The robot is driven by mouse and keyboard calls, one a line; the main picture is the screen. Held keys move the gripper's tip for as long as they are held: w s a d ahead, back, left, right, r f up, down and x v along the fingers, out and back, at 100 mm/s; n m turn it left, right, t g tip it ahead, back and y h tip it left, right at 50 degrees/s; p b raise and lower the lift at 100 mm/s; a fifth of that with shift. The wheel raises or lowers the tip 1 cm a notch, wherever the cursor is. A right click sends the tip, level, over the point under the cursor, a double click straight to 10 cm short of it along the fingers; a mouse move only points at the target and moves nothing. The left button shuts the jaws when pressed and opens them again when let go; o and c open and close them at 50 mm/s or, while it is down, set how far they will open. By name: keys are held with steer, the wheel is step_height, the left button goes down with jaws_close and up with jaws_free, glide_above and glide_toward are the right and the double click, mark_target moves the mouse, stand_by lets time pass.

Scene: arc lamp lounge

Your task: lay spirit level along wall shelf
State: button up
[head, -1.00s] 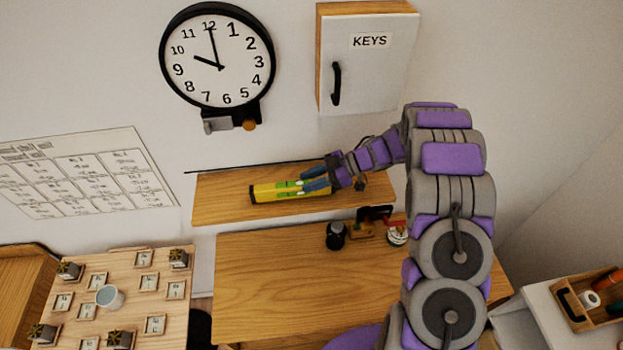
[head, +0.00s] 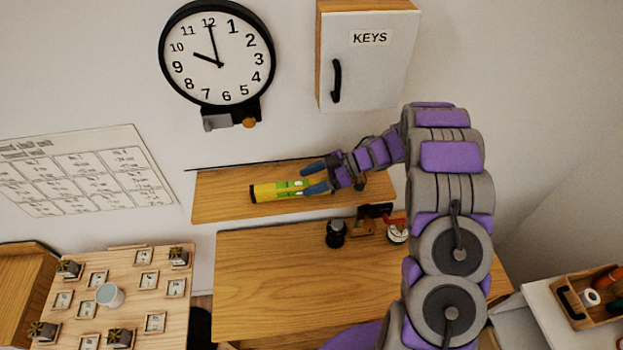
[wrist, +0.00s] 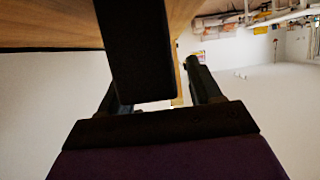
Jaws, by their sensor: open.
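The yellow and green spirit level (head: 268,192) lies lengthwise on the wooden wall shelf (head: 218,204) in the head view. Its right end is partly hidden by my gripper. My gripper (head: 314,177) is open at that end, with one finger behind the level and one at its front side. In the wrist view my gripper (wrist: 165,95) shows two dark fingers spread apart, and the shelf's wood fills the upper left.
A clock (head: 217,58) and a key cabinet (head: 366,60) hang above the shelf. Below it is a wooden desk (head: 270,290) with a black cup (head: 336,234) and small items. A board with a white cup (head: 110,295) stands at lower left.

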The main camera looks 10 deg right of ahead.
steer(key=b+v, duration=0.2)
steer(key=v, duration=1.5)
steer(key=shift+d, duration=0.3)
steer(key=shift+w, duration=0.1)
